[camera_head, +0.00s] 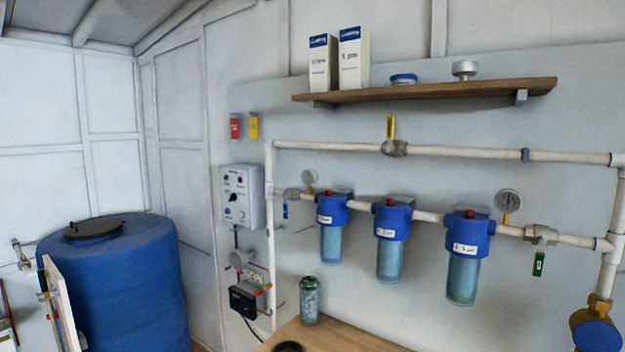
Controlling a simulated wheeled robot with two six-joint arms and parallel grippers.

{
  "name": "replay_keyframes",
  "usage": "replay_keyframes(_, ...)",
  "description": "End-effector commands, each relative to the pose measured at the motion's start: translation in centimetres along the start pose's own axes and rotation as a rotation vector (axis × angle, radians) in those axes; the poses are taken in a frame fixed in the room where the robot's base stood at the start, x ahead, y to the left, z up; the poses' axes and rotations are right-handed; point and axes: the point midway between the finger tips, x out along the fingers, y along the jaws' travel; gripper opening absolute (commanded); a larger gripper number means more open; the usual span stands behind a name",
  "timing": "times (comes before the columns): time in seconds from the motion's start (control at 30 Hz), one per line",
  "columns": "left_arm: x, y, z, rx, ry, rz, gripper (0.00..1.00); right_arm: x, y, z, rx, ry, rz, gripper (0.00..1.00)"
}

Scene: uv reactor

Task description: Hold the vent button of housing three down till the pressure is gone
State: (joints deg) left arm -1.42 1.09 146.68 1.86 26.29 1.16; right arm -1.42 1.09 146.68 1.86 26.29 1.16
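Three blue-capped filter housings with clear bowls hang in a row from the white pipe. The rightmost, third from the left, is the largest in view; its housing (468,245) carries a white label too small to read surely. Its red vent button (470,213) sits on top of the cap, with nothing touching it. The middle housing (392,225) and the left housing (331,210) have similar red buttons. A round pressure gauge (508,202) stands on the pipe right of the third housing; its needle cannot be read. Neither of my grippers is in view.
A green-tagged valve (540,236) is right of the third housing. A yellow-handled valve (391,140) is on the upper pipe. Below stands a wooden bench (330,337) with a jar (310,300). A blue tank (115,285) stands left. A shelf (430,89) runs above.

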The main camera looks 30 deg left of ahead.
Motion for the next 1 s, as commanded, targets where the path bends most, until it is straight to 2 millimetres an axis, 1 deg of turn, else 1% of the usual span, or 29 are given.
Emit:
replay_keyframes(0.37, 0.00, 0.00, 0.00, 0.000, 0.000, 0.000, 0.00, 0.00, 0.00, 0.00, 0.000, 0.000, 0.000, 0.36)
replay_keyframes(0.47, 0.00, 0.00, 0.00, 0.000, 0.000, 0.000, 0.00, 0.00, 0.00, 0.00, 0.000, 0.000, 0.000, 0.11)
replay_keyframes(0.5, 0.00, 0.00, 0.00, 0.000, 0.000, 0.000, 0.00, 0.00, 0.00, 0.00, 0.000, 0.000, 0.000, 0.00)
replay_keyframes(1.0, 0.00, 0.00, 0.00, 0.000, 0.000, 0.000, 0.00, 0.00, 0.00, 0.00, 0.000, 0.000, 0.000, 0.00)
